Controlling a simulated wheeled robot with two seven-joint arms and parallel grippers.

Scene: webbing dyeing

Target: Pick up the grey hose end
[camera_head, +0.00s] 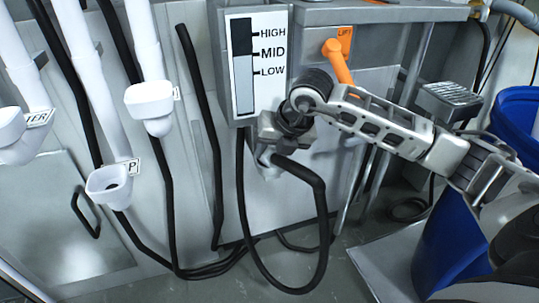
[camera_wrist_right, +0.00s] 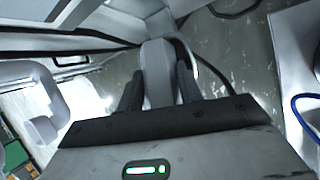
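The grey hose end (camera_wrist_right: 160,80) shows in the right wrist view as a pale block between the two dark fingers of my right gripper (camera_wrist_right: 162,92). The fingers lie against its sides with no clear gap. In the head view my right gripper (camera_head: 278,137) is at the front of the grey cabinet, just below the level gauge, and hides most of the hose end. The black hose (camera_head: 321,215) bends away beside it and hangs in a loop to the floor. My left gripper is not in view.
A gauge marked HIGH, MID and LOW (camera_head: 270,75) and an orange lever (camera_head: 337,62) are above my right gripper. White funnels on pipes (camera_head: 150,100) stand at left. A blue barrel (camera_head: 515,115) is at right. Black hoses lie on the floor.

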